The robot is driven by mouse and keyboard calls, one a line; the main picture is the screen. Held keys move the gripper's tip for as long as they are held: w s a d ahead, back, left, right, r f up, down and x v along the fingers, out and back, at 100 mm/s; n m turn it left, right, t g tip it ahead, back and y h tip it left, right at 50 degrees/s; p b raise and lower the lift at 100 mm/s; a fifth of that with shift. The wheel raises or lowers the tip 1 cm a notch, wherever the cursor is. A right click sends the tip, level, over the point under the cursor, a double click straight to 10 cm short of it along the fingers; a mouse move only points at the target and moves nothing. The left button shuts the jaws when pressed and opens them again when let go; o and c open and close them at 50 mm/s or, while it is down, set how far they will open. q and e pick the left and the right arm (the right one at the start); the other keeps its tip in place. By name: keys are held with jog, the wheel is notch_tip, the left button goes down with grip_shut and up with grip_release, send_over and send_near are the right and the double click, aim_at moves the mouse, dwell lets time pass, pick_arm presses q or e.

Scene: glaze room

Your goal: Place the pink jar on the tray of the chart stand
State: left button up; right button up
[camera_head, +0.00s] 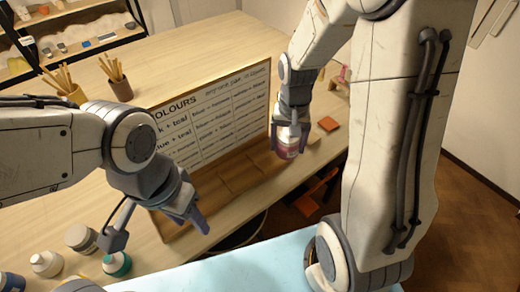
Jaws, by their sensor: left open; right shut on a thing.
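The chart stand (205,118) stands on the wooden table, with a board headed "COLOURS" and a wooden tray (232,182) along its front foot. My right gripper (290,134) is shut on the pink jar (287,152) and holds it upright at the right end of the tray. I cannot tell whether the jar touches the tray. The gripper fingers hide the jar's upper part. My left gripper (157,232) is open and empty, in front of the stand's left end.
A white jar (81,238), a white bottle (46,263) and a teal jar (117,264) stand at front left. Two brush pots (120,90) stand behind the board. An orange-red tile (328,124) lies right of the pink jar. The visible tray is bare.

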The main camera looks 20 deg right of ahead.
jog(key=w+a+f, duration=0.1)
jog(key=w, duration=0.1)
jog(key=w+f+p, duration=0.1)
jog(key=w, duration=0.1)
jog(key=w+a+f, duration=0.1)
jog(key=w+f, duration=0.1)
jog(key=shift+w+a, duration=0.1)
jog(key=shift+a, duration=0.25)
notch_tip(320, 180, down, 4)
jog(key=shift+r+p, duration=0.15)
jog(key=shift+p, duration=0.65)
jog(key=shift+f, duration=0.2)
